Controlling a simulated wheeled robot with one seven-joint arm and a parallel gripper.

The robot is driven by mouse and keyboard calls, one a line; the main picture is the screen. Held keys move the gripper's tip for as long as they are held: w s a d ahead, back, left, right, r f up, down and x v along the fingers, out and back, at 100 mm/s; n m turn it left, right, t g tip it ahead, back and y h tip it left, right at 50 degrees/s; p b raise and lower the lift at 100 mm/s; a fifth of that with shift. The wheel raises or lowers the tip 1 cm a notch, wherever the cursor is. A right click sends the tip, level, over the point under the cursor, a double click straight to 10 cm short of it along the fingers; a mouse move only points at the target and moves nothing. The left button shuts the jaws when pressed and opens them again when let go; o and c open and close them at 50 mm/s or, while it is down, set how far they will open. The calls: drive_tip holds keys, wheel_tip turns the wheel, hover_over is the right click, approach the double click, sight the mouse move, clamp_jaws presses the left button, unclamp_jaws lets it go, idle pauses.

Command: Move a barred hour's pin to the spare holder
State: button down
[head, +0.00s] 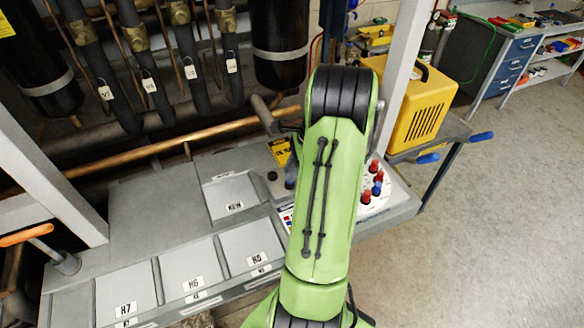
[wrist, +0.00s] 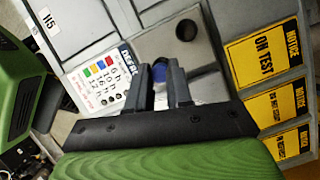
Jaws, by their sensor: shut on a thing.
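My gripper (wrist: 166,72) is shut on a blue pin (wrist: 164,70), which shows between the two dark fingers in the wrist view. Its lower end is hidden. A round dark hole (wrist: 186,31) in the grey panel lies just beyond the fingertips; I cannot tell if it is the spare holder. A white card (wrist: 101,82) with coloured squares and printed figures lies left of the fingers. In the head view my green arm mostly hides the gripper. Red pins (head: 366,197) and a blue pin (head: 377,188) stand on a pale panel right of my arm.
Grey lidded bays (head: 190,264) labelled H5, H6 and H7 run along the bench front. A yellow machine (head: 410,105) stands at right behind a pale post. Pipes and black cylinders fill the back left.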

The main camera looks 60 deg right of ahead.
drive_tip(key=shift+f, duration=0.1)
drive_tip(key=shift+f, duration=0.45)
drive_tip(key=shift+f, duration=0.3)
idle(0.6)
drive_tip(key=c, duration=0.9)
unclamp_jaws()
drive_tip(key=shift+c, duration=0.2)
drive_tip(key=p+v, duration=0.5)
drive_tip(key=v, duration=1.1)
drive_tip(key=shift+w+a+f, duration=0.1)
